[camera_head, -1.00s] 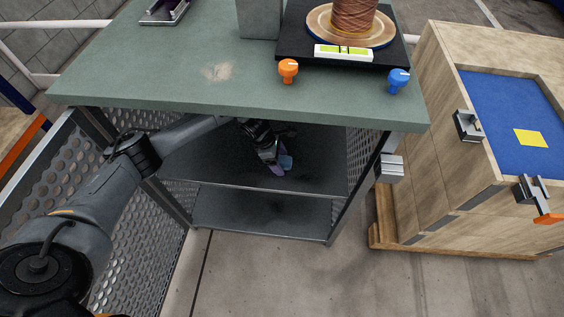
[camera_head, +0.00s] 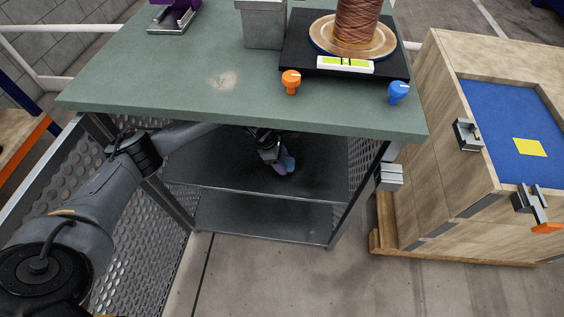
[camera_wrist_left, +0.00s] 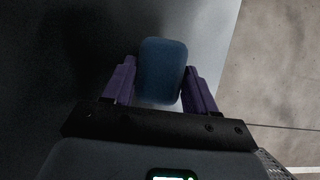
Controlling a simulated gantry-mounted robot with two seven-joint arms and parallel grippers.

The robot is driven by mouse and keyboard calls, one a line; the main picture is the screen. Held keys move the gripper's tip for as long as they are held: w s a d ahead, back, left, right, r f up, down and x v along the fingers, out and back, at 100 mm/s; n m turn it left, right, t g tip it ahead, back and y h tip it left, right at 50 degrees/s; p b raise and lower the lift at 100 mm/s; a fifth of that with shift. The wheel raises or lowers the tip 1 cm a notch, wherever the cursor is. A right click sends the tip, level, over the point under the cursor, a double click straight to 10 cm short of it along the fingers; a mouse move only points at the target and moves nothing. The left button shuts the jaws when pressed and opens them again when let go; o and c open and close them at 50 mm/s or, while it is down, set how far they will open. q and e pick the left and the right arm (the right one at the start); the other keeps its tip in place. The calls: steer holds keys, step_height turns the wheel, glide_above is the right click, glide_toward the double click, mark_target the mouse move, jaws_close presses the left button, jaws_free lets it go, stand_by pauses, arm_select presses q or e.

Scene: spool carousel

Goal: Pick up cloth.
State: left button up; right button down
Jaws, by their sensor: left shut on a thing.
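The cloth is a small blue padded piece (camera_head: 289,164), seen under the green worktop. It also shows in the left wrist view (camera_wrist_left: 162,70), between the two purple fingers. My left gripper (camera_head: 280,166) is shut on the cloth, with a finger on either side of it. The gripper is over the dark upper shelf (camera_head: 225,180), in the worktop's shadow. Whether the cloth touches the shelf is hard to tell. My right gripper is not in view.
The green worktop (camera_head: 190,85) hangs over the shelf, close above my left forearm. It carries a copper wire spool (camera_head: 357,25), an orange knob (camera_head: 291,82) and a blue knob (camera_head: 398,92). A perforated side panel (camera_head: 150,225) stands at left, a wooden cabinet (camera_head: 440,150) at right.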

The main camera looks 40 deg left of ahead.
arm_select(q)
steer(key=s+d+p, duration=0.1)
steer(key=s+r+p, duration=0.1)
steer(key=s+d+p, duration=0.1)
steer(key=s, duration=0.1)
steer(key=shift+s+d+r+p, duration=0.1)
steer(key=shift+d+r+p, duration=0.15)
steer(key=shift+d+p, duration=0.1)
steer(key=s+d+p, duration=0.3)
steer(key=s+d, duration=0.4)
steer(key=s, duration=0.3)
steer(key=shift+s+d+f+p, duration=0.15)
steer(key=shift+s+f+p, duration=0.2)
steer(key=shift+s+f, duration=0.05)
